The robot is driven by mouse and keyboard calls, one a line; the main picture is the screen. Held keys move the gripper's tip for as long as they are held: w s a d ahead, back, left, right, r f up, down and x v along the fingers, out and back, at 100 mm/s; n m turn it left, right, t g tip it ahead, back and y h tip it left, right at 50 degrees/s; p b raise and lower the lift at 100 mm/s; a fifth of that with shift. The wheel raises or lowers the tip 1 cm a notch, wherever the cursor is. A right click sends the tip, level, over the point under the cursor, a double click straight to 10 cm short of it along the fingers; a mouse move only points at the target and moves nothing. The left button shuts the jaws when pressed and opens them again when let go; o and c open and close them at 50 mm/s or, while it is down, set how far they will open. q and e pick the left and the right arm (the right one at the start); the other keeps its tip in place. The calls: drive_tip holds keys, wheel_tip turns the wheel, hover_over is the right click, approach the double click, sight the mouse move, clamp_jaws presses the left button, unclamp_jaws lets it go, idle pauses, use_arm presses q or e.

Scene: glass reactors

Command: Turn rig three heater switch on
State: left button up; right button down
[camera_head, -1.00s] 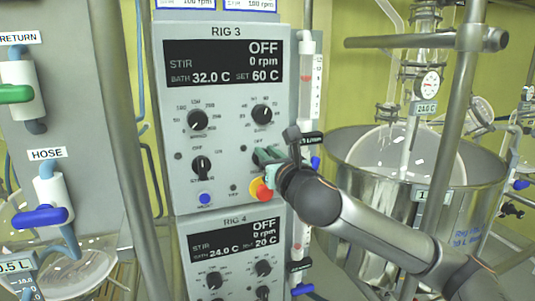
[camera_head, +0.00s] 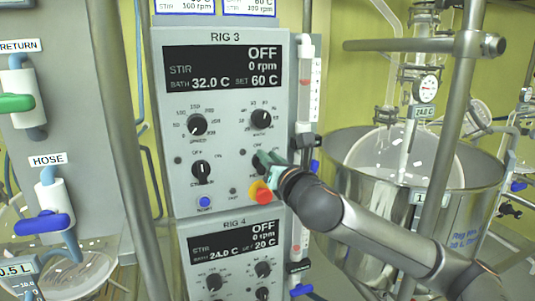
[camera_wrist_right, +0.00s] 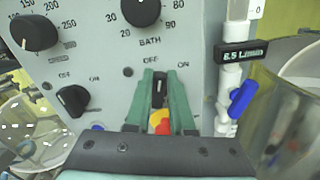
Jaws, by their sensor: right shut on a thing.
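The rig three panel (camera_head: 173,140) is a grey box labelled RIG 3. Its display (camera_head: 222,67) reads OFF, 0 rpm, bath 32.0 C and set 60 C. My right gripper (camera_head: 264,160) is at the panel's lower right knob, the heater switch. In the right wrist view, the green fingers of my right gripper (camera_wrist_right: 162,90) are shut on the black heater switch (camera_wrist_right: 158,88), one on each side. The switch's pointer looks roughly upright, between OFF and ON marks; its exact setting is unclear. My left gripper is not in view.
A red and yellow button (camera_head: 262,192) sits just below the gripper. The stir switch (camera_head: 202,171) is to its left. The rig four panel (camera_head: 187,228) is below. A flowmeter tube (camera_head: 305,90) and a steel bath (camera_head: 470,205) stand on the right.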

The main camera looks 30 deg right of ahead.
drive_tip(key=shift+s+d+f+m+p, duration=0.1)
drive_tip(key=shift+d+f+m+p, duration=0.15)
drive_tip(key=shift+m, duration=1.25)
drive_tip(key=shift+d+f+m+p, duration=0.2)
drive_tip(key=shift+m, duration=1.3)
drive_tip(key=shift+s+d+f+m+p, duration=0.1)
drive_tip(key=shift+d+f+m+p, duration=0.15)
drive_tip(key=shift+m, duration=1.25)
drive_tip(key=c, duration=0.8)
unclamp_jaws()
drive_tip(key=shift+r, duration=0.1)
